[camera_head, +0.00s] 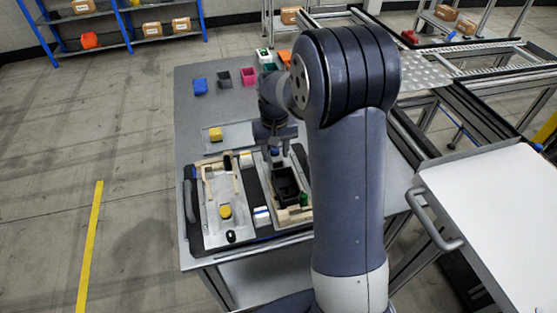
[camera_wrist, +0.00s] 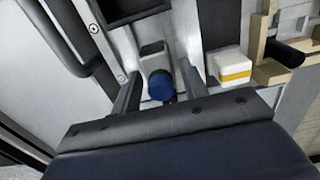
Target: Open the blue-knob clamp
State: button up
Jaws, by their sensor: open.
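The blue knob (camera_wrist: 161,86) of a clamp shows in the wrist view, beside a small grey block on a light metal plate. My gripper (camera_wrist: 161,78) is open around it, with one finger to the left of the knob and one to the right. The knob sits between the fingers, with a gap on each side, and neither finger visibly presses on it. In the head view my gripper (camera_head: 277,146) points down at the far end of the right fixture; the clamp there is mostly hidden by my arm.
A black open box (camera_head: 287,183) sits in the right fixture. A white block with a yellow stripe (camera_wrist: 233,67) lies right of my gripper. Coloured bins (camera_head: 224,78) stand farther back.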

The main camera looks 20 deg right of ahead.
jog(key=shift+r+p, duration=3.15)
jog(key=shift+r, duration=0.9)
jog(key=shift+o, duration=0.6)
